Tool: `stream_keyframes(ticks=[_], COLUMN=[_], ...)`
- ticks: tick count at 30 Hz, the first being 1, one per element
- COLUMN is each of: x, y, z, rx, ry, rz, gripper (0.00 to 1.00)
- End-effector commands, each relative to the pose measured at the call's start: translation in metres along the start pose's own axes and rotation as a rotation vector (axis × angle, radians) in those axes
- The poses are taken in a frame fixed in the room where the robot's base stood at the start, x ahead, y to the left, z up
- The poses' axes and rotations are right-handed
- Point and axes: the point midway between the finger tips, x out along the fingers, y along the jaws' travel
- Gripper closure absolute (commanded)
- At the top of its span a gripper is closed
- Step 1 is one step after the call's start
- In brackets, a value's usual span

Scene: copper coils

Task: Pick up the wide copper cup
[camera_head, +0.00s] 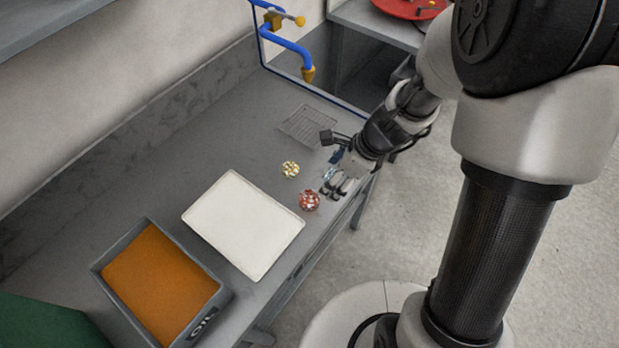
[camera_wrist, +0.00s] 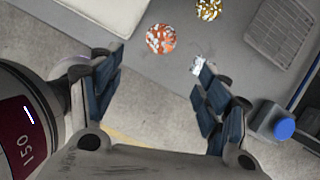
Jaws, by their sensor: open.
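A small round red-and-white object (camera_head: 309,201), copper-orange in the wrist view (camera_wrist: 161,39), sits on the grey bench near its front edge. A small round yellow-and-white one (camera_head: 290,169) sits behind it and also shows at the top of the wrist view (camera_wrist: 209,9). I cannot tell clearly which is the wide copper cup. A small silvery piece (camera_wrist: 197,65) lies by my right finger. My gripper (camera_head: 335,187) is open and empty at the bench's front edge. In the wrist view its fingers (camera_wrist: 160,62) are spread, with the reddish object beyond the gap between them.
A white tray (camera_head: 243,224) lies left of the small objects. A wire rack (camera_head: 308,126) lies behind, near a blue pipe (camera_head: 291,46). Bare bench lies behind the tray.

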Motion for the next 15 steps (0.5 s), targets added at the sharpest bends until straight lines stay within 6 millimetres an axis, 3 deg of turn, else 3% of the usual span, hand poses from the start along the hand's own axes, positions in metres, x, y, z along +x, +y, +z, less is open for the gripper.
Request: stream_keyframes(ticks=[1, 9, 15], x=[0.016, 0.077, 0.104], y=[0.001, 0.002, 0.001], z=[-0.002, -0.003, -0.002], rx=[-0.001, -0.005, -0.007], ry=[0.001, 0.002, 0.001], rz=[0.004, 0.004, 0.003], gripper=[0.31, 0.31, 0.31])
